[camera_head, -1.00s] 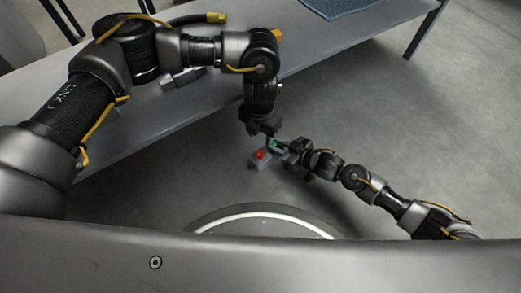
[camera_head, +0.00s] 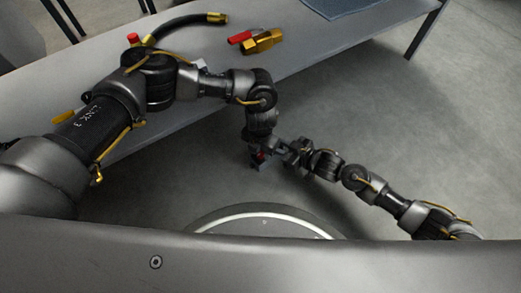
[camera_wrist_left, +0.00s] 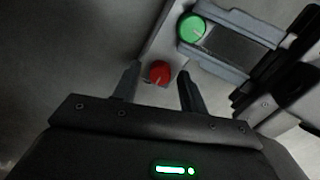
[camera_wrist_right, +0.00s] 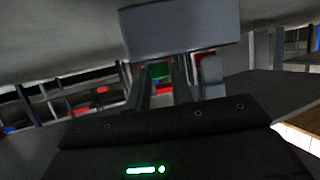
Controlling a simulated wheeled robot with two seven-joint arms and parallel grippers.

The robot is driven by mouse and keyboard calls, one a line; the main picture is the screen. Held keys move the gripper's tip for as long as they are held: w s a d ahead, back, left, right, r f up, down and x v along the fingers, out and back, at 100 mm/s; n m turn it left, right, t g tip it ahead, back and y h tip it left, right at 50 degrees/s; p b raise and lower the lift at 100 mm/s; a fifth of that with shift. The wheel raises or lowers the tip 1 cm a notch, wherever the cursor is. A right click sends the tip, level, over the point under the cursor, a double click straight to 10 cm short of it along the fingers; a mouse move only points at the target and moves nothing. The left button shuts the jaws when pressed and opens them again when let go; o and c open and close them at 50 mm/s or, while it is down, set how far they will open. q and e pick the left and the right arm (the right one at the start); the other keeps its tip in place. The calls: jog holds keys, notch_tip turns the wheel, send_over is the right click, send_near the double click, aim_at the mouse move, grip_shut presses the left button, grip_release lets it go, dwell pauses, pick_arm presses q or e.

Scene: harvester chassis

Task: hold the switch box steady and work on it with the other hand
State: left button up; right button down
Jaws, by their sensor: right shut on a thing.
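The switch box (camera_head: 259,166) is small and grey, held in the air above the floor. In the left wrist view it carries a red knob (camera_wrist_left: 160,72) and a green knob (camera_wrist_left: 191,28). My left gripper (camera_head: 260,147) is open, with its fingers on either side of the red knob and a visible gap to each. My right gripper (camera_head: 284,149) is shut on the box from the right, near the green knob, as the left wrist view shows. In the head view my left gripper hides the green knob. The right wrist view shows the box (camera_wrist_right: 180,30) close up.
A grey bench (camera_head: 320,45) runs across the back. On it lie a brass valve with a red handle (camera_head: 257,41), a black hose with brass ends (camera_head: 185,21) and a blue mat (camera_head: 338,7). My left arm covers part of the bench. The floor (camera_head: 420,130) to the right is clear.

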pick_arm(q)
grip_shut()
jog(key=shift+n, duration=0.4)
jog(key=n, duration=0.3)
jog(key=shift+n, duration=0.4)
jog(key=n, duration=0.3)
jog(key=shift+n, duration=0.3)
jog(key=n, duration=0.4)
jog(key=shift+n, duration=2.5)
